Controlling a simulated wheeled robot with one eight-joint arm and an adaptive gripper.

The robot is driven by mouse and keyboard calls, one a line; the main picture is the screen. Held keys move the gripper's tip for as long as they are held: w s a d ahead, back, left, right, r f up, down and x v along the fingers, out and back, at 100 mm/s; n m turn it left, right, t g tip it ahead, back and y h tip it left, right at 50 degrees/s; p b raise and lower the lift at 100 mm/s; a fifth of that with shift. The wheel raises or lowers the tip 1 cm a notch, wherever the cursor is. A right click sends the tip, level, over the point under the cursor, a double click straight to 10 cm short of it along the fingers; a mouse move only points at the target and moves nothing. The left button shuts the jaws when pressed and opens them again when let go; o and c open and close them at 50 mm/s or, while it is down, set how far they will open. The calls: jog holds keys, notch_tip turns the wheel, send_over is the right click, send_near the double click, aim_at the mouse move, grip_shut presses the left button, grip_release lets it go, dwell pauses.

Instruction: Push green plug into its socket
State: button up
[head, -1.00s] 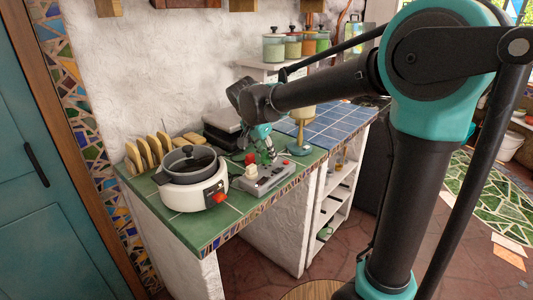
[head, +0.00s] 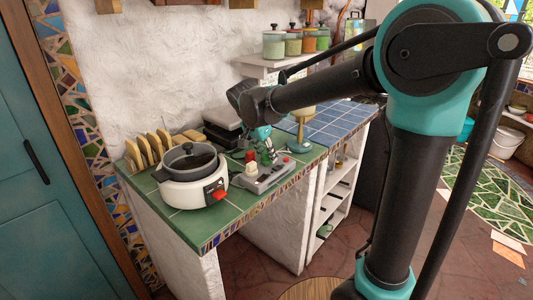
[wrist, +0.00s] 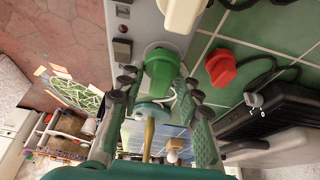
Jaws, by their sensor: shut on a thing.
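The green plug (wrist: 161,66) sits between the two fingers of my gripper (wrist: 158,92) in the wrist view, and the gripper is shut on it. The plug is at the grey socket panel (wrist: 146,22), over its end. I cannot tell how far its pins are in, as the plug body hides the socket. In the head view my gripper (head: 267,156) is at the far end of the panel (head: 266,180), pointing down, with the green plug mostly hidden by the fingers.
A cream plug (wrist: 182,12) stands on the panel beside the green one. A red plug (wrist: 221,67) with a dark cable lies on the green tiles. A white cooker (head: 193,187) stands left of the panel. A lamp-like stand (head: 300,140) is right of my gripper.

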jog(key=shift+f, duration=0.35)
jog(key=o, duration=1.2)
jog(key=shift+c, duration=0.2)
jog(key=v, duration=1.2)
jog(key=s+d+f+n+y, duration=0.1)
jog(key=s+d+f+n, duration=0.1)
jog(key=d+f, duration=0.6)
jog(key=s+d+f+n+y, duration=0.1)
jog(key=s+d+f+n, duration=0.15)
jog(key=d+f, duration=0.5)
jog(key=s+d+f+n, duration=0.3)
jog(key=s+d+f, duration=0.7)
jog(key=s+d, duration=0.1)
jog(key=shift+s+t+y, duration=0.15)
jog(key=shift+t+y, duration=0.25)
